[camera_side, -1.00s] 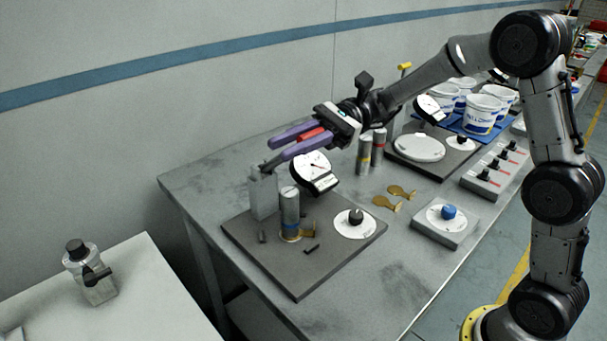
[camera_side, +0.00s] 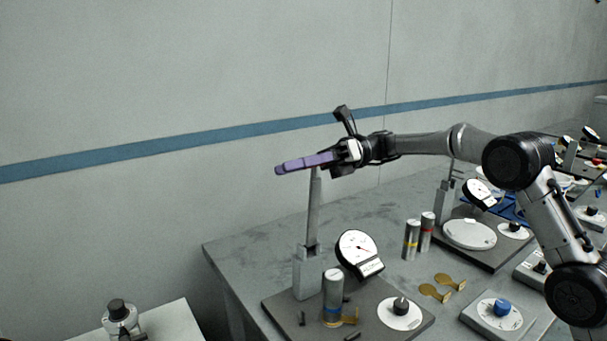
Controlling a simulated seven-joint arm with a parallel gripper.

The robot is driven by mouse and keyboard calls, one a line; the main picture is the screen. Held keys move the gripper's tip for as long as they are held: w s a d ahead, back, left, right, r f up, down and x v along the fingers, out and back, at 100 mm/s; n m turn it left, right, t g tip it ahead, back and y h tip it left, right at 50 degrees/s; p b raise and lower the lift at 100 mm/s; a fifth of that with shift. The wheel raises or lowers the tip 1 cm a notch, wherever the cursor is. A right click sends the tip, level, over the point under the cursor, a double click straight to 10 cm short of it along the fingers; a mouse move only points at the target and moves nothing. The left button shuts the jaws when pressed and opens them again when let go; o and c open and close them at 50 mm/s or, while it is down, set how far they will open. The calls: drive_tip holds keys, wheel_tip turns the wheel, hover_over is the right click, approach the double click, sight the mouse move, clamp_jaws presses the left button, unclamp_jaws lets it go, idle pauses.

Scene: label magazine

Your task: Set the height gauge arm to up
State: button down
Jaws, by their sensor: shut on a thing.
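The height gauge stands on a dark base plate (camera_side: 283,300) at the near left end of the bench. Its grey post (camera_side: 306,272) carries the gauge arm (camera_side: 314,215), a slim grey bar that points almost straight up. My gripper (camera_side: 298,164) is at the top of this arm, with its purple fingers lying nearly level and pointing left. It is shut on the gauge arm's upper end, which the fingers hide. A grey cylinder with a blue band (camera_side: 333,296) stands in front of the post.
A black knob on a white disc (camera_side: 400,312) sits on the same plate. Banded cylinders (camera_side: 412,240), brass tags (camera_side: 443,287), a blue-knob box (camera_side: 496,316) and a second gauge station (camera_side: 469,233) lie to the right. The air around my gripper is clear.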

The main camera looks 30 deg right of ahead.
drive_tip(key=shift+w+f+m, duration=0.3)
drive_tip(key=shift+w, duration=0.15)
drive_tip(key=c, duration=0.8)
unclamp_jaws()
drive_tip(key=shift+c, duration=0.2)
drive_tip(key=shift+o, duration=0.4)
drive_tip(key=shift+r, duration=0.1)
drive_tip(key=shift+d+r, duration=0.1)
drive_tip(key=d, duration=1.3)
drive_tip(key=shift+d, duration=0.35)
